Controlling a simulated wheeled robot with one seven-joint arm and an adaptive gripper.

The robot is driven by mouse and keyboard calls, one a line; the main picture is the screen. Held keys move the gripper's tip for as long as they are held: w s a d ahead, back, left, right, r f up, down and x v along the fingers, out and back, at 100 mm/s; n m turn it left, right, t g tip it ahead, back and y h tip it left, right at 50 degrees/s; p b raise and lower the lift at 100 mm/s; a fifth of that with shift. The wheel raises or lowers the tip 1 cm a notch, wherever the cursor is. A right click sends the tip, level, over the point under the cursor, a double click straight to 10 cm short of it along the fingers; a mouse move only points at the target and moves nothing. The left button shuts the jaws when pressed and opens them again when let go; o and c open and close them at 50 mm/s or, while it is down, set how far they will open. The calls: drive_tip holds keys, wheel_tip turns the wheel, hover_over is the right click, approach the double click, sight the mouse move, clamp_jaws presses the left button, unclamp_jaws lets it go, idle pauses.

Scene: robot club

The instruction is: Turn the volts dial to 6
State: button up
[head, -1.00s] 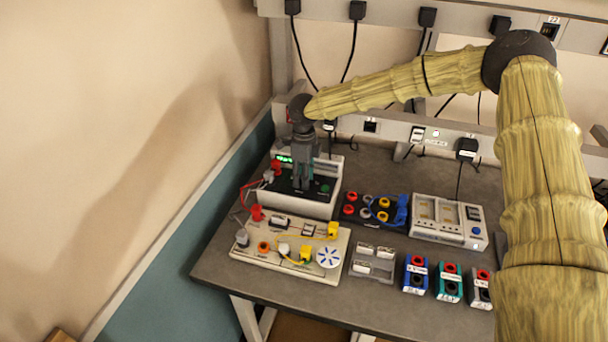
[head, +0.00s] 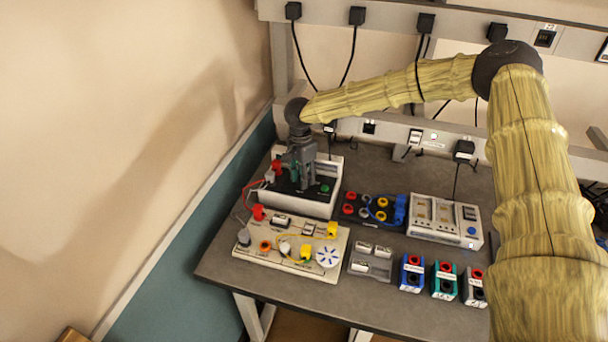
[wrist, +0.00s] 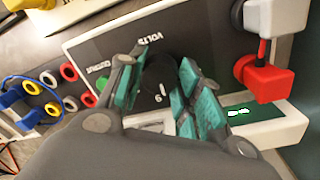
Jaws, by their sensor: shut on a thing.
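The power supply (head: 293,205) is a white box with a black panel, standing on the bench at the left. Its black volts dial (wrist: 157,72) shows in the wrist view between the teal finger pads, below the inverted word VOLTS. My gripper (wrist: 153,82) is shut on the dial, one finger on each side. A white mark and a digit, inverted in this view, show at the dial's edge; the pointer setting is not clear. A lit green display (wrist: 238,113) is partly in view, its digits too small to read. In the head view my gripper (head: 302,182) hides the dial.
A red plug (wrist: 265,82) stands close to my right finger in the wrist view. A green output button (head: 324,188) is on the panel. A circuit board (head: 250,259) with wires lies in front, and a black socket block (head: 347,222) stands to the right.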

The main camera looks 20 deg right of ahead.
drive_tip(key=shift+s+a+f+n+p, duration=0.1)
drive_tip(key=shift+n+p, duration=0.35)
drive_tip(key=shift+n, duration=1.85)
drive_tip(key=o, duration=1)
drive_tip(key=shift+o, duration=0.2)
drive_tip(key=shift+r, duration=0.7)
wheel_tip(320, 180, up, 11)
drive_tip(key=shift+w+a+f, duration=0.2)
drive_tip(key=shift+w, duration=0.05)
